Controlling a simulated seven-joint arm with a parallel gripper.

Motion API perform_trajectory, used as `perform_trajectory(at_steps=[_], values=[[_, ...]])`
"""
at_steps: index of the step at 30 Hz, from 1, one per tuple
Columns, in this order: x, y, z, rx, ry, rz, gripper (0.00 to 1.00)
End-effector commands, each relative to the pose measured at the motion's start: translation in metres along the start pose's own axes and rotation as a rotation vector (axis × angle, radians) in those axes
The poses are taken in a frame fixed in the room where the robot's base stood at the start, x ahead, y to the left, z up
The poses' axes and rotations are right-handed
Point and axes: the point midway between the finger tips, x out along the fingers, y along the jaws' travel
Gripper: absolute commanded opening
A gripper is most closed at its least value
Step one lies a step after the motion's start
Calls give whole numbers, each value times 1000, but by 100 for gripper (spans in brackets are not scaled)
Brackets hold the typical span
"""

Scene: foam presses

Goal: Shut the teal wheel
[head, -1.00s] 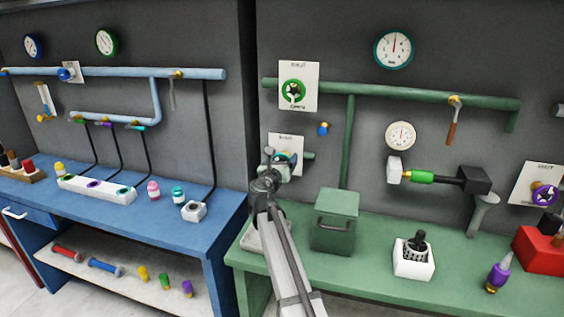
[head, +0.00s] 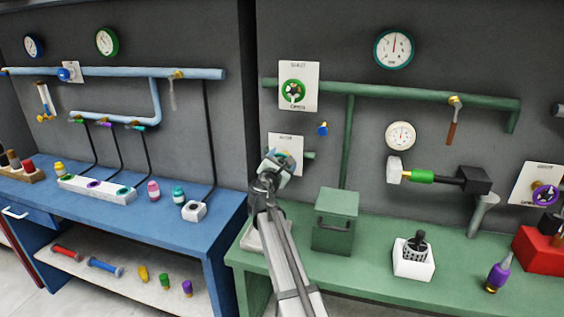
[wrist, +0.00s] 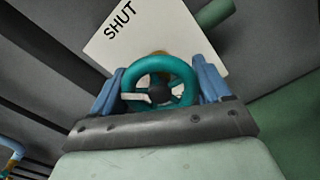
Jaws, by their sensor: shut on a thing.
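The teal wheel (wrist: 182,70) is a small ring with a dark hub, mounted in front of a white plate (wrist: 118,38) marked SHUT. In the wrist view my gripper (wrist: 160,90) has one blue finger on each side of the wheel and is shut on its rim. In the head view my gripper (head: 277,166) is at the lower white plate (head: 286,141) on the wall above the green bench and hides most of the wheel.
A green wheel (head: 294,92) on its own plate is above. A small blue knob (head: 323,129) is to the right. A green box (head: 335,222) stands on the green bench (head: 375,270) right of my arm. A purple wheel (head: 545,194) is at the far right.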

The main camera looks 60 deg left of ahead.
Motion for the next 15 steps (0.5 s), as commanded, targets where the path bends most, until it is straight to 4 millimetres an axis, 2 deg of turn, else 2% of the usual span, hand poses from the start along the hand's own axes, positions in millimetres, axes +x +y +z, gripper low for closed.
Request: perform_trajectory(at_steps=[15], values=[[0,0,0,484,0,0,46]])
